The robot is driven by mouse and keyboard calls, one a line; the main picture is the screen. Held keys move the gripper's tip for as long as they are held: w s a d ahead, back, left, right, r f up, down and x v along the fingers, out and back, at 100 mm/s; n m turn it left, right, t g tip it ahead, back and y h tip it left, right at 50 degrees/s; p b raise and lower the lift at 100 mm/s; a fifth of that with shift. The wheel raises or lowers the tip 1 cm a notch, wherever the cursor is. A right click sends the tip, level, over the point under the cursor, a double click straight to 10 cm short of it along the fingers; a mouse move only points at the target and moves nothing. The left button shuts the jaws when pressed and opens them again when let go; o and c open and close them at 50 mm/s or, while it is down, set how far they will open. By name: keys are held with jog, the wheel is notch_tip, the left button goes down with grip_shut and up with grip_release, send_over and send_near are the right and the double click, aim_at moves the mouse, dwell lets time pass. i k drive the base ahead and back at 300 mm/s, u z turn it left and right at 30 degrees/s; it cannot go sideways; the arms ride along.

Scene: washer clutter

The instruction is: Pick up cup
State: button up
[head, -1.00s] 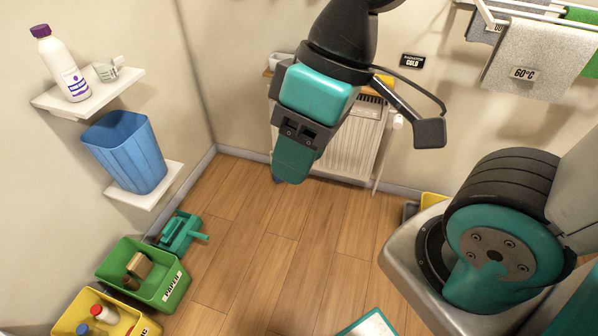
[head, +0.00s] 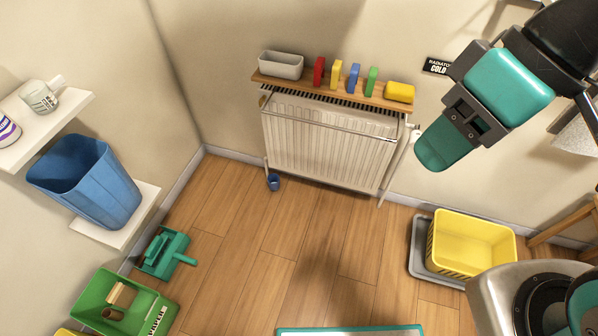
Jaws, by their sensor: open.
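A small blue cup (head: 273,182) stands on the wooden floor by the left foot of the radiator. My gripper (head: 446,145) is at the upper right of the view, high above the floor and well apart from the cup. It is open, and nothing shows in it. One broad teal finger faces the camera and hides most of the jaw gap. A pale cup-like vessel with a handle (head: 40,97) sits on the upper left shelf.
The radiator (head: 330,145) stands behind the blue cup, under a wooden shelf with a grey tray (head: 281,65) and several coloured items. A blue bin (head: 85,180), green crate (head: 125,305), teal dustpan (head: 163,252) and yellow tub (head: 470,243) flank open floor.

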aim_at(273, 179)
jog(key=u, duration=0.05)
jog(key=i, duration=0.65)
jog(key=u, duration=0.7)
jog(key=i, duration=0.4)
jog(key=u, duration=0.4)
